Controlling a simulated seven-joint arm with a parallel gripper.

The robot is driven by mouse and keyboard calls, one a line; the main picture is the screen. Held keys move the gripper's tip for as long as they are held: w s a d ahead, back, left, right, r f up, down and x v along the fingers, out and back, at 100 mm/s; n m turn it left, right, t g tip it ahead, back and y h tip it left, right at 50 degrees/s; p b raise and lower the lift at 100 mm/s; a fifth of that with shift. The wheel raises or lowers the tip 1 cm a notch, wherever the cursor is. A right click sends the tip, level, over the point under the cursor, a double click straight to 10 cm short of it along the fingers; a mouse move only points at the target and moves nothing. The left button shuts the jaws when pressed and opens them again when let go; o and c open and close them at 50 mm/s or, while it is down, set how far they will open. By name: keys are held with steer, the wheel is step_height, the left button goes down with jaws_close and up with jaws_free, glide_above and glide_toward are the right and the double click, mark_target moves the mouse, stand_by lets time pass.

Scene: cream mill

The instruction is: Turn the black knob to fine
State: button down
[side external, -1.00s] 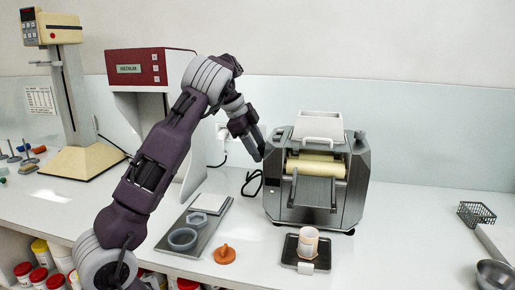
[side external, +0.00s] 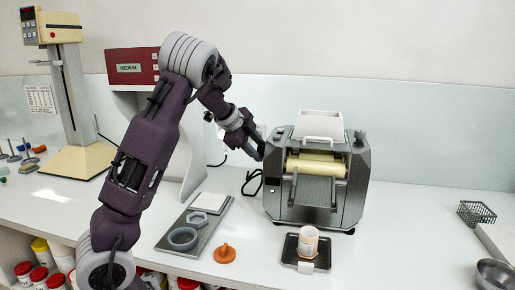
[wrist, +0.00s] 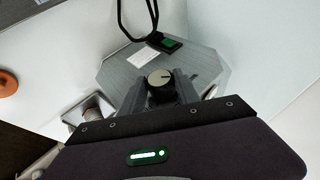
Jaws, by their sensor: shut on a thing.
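The black knob (wrist: 160,79) sits on the side of the roller mill (wrist: 116,77), seen in the wrist view with a pale round face and a dark pointer mark. My gripper (wrist: 163,91) is shut on the knob, one finger at each side of it. In the side external view, my gripper (side external: 259,151) is at the left side of the mill (side external: 320,205), and the knob is hidden there. The red display box (side external: 131,67) at the back reads MEDIUM.
A grey tray (side external: 195,232) with rings and a white block lies left of the mill, an orange piece (side external: 225,254) beside it. A cup (side external: 308,242) stands on a dark plate (side external: 291,249) in front. A black cable (wrist: 137,36) loops near the knob.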

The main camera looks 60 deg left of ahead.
steer(key=shift+s+t+y, duration=0.1)
steer(key=shift+t+y, duration=0.5)
steer(key=shift+t, duration=0.1)
steer(key=shift+f+m, duration=0.1)
steer(key=shift+m, duration=0.2)
steer(key=shift+d, duration=0.1)
steer(key=c, duration=0.9)
jaws_free()
steer(key=v, duration=0.7)
